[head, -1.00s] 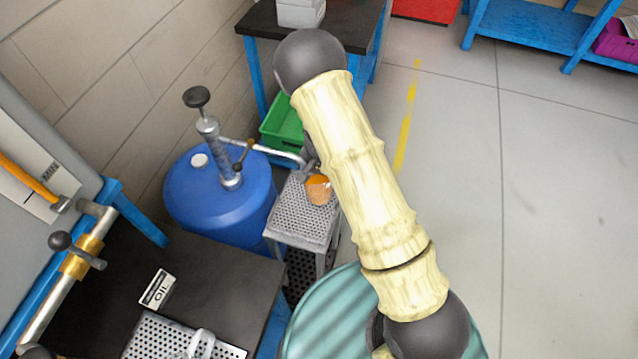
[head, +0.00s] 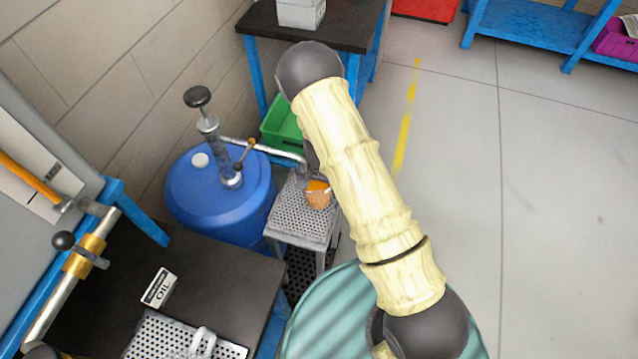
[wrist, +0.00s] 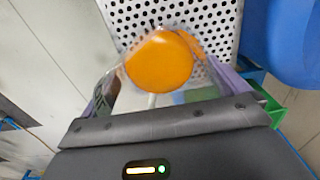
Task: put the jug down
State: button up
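The jug (head: 317,196) is small, with orange contents, and shows in the head view at the perforated top of the grey stand (head: 290,225), under the spout of the blue drum. In the wrist view the jug (wrist: 160,62) is seen from above as an orange disc, between the fingers of my gripper (wrist: 163,75). The fingers look see-through with purple edges and close in on the jug from both sides. Whether its base touches the perforated top I cannot tell. In the head view my arm hides most of the gripper.
The blue drum (head: 215,200) with its hand pump stands left of the stand. A green bin (head: 282,125) is behind it. A dark bench (head: 225,285) with an OIL label (head: 160,287) and a perforated tray (head: 165,340) is at front left. Open floor lies right.

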notch_tip(320, 180, up, 12)
jog(key=shift+r, duration=0.15)
dwell(0.6)
jog(key=shift+c, duration=0.2)
